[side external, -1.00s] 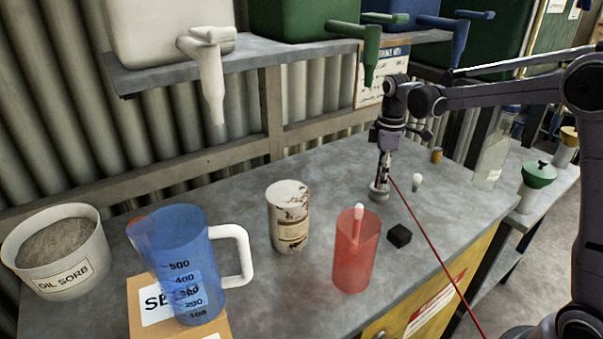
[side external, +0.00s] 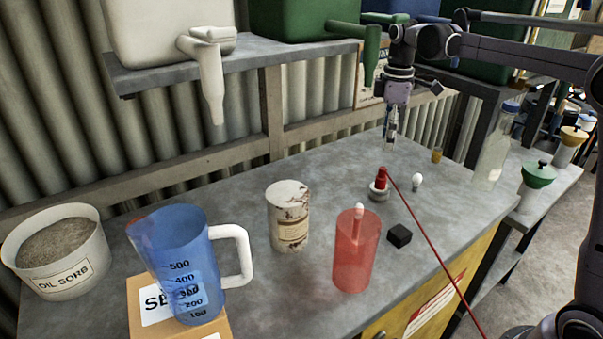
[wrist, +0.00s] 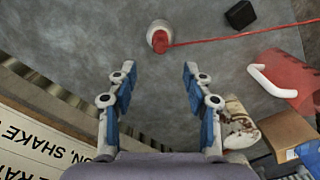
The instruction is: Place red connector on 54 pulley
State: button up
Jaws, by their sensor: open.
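The red connector (side external: 381,176) stands upright on a small grey round piece (side external: 378,193) on the bench, which I take for the pulley; no number can be read on it. A thin red cord runs from the connector toward the lower right. In the wrist view the connector (wrist: 161,36) and the pale rim of the pulley (wrist: 151,41) show ahead of the fingers. My gripper (side external: 392,142) hangs above and behind them, apart from both. In the wrist view my gripper (wrist: 158,80) has its fingers spread with nothing between them.
A black cube (side external: 399,236), a white bulb (side external: 417,181) and a red translucent cup (side external: 356,255) stand near the pulley. A rusty can (side external: 289,217) and blue jug (side external: 184,262) stand left. A shelf (side external: 240,62) overhangs the bench's back. The red cord (side external: 437,249) crosses the right side.

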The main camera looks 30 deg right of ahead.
jog(key=s+a+f+m+t, duration=0.3)
jog(key=s+a+m, duration=0.1)
jog(key=s, duration=0.5)
jog(key=s+a+f+m+t, duration=0.4)
jog(key=s+a+m, duration=0.1)
jog(key=s, duration=0.4)
jog(key=shift+s+a+f, duration=0.25)
jog(key=shift+s+a, duration=0.1)
jog(key=shift+a, duration=0.15)
